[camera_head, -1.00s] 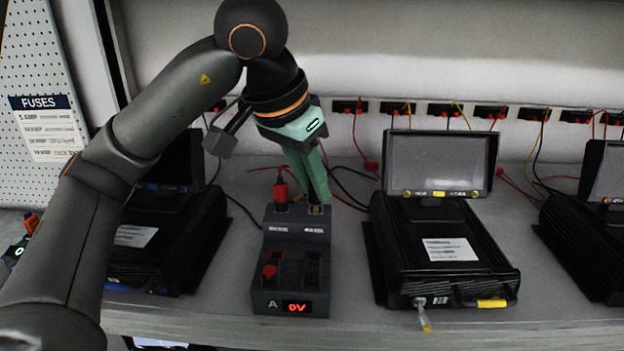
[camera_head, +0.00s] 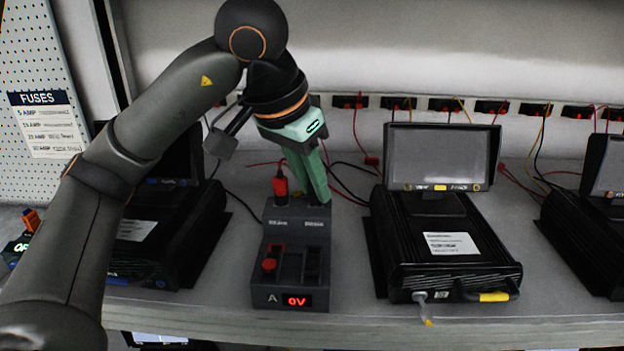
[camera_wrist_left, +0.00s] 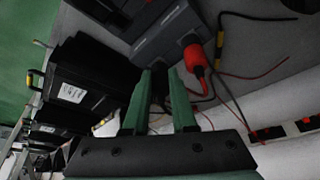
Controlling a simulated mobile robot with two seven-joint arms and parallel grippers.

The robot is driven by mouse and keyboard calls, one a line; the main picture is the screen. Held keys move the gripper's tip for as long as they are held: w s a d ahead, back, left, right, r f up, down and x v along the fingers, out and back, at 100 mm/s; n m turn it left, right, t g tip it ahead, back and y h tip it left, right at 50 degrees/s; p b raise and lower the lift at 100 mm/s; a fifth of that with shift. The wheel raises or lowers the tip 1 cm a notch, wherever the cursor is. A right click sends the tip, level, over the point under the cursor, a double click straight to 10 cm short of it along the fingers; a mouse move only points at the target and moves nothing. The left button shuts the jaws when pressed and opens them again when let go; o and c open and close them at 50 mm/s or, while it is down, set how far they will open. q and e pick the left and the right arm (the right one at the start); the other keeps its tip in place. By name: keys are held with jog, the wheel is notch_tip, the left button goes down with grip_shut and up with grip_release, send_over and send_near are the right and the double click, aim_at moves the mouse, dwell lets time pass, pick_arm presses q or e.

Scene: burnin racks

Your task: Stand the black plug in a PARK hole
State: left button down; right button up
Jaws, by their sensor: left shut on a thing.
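The dark test box (camera_head: 290,255) stands on the bench, with an A label and a red 0V display on its front. A red plug (camera_head: 281,184) stands upright at the left of its back row; it also shows in the wrist view (camera_wrist_left: 195,58). My left gripper (camera_head: 320,196) points down at the right of that row, fingertips at the box top. It is shut on the black plug (camera_wrist_left: 160,82), which shows as a dark shape between the green fingers in the wrist view. The fingers hide the plug in the head view. Its seating and the small hole labels cannot be made out. My right gripper is not in view.
A black unit with a screen (camera_head: 440,160) stands right of the box, another (camera_head: 165,240) left of it under my arm. Red and black wires lie behind the box. A red switch (camera_head: 270,262) sits at the box's front left. Bare bench lies between box and units.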

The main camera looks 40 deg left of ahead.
pick_arm(q)
jog(key=shift+f, duration=0.15)
jog(key=shift+c, duration=1.2)
grip_release()
jog(key=shift+r+p, duration=2.4)
jog(key=shift+r, duration=0.3)
